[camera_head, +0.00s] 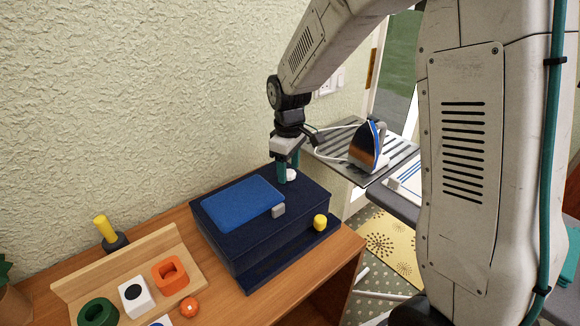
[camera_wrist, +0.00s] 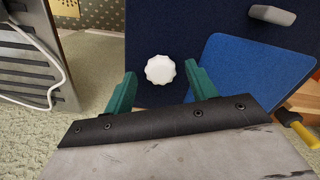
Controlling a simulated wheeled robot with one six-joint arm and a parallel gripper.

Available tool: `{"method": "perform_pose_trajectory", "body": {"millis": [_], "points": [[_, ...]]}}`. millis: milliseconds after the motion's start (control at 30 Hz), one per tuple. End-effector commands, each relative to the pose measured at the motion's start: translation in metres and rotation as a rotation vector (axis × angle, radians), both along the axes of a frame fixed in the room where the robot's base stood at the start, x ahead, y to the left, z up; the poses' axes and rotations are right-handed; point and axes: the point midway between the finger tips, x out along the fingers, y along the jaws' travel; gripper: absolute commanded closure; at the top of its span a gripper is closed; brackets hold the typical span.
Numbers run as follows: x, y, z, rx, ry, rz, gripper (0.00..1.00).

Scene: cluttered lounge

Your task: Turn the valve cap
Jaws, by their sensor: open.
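The white valve cap (camera_wrist: 160,70) has a scalloped edge and sits on top of the dark blue box (camera_head: 232,243), near its far right corner. The cap also shows in the head view (camera_head: 291,175), partly hidden by a finger. My gripper (camera_head: 288,172) points down over that corner. In the wrist view my gripper (camera_wrist: 157,92) has its two green fingers apart, one on each side of the cap, with gaps visible between them and the cap. The gripper is open and holds nothing.
The box bears a blue panel (camera_head: 236,204), a grey handle (camera_head: 278,211) and a yellow knob (camera_head: 320,222). It stands on a wooden table (camera_head: 318,272). A wooden rack (camera_head: 118,264) with coloured blocks is at left. An iron (camera_head: 367,147) stands on a board behind right.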

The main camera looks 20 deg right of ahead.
Motion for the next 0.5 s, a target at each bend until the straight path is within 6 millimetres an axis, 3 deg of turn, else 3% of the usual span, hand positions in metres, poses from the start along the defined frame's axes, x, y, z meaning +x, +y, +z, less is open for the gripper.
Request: {"method": "perform_pose_trajectory", "body": {"millis": [300,433,500], "points": [[-0.0001,0.0004,-0.0033,0.000,0.000,0.000,0.46],[0.0000,0.0005,-0.0032,0.000,0.000,0.000,0.82],[0.0000,0.0004,-0.0031,0.000,0.000,0.000,0.88]]}}
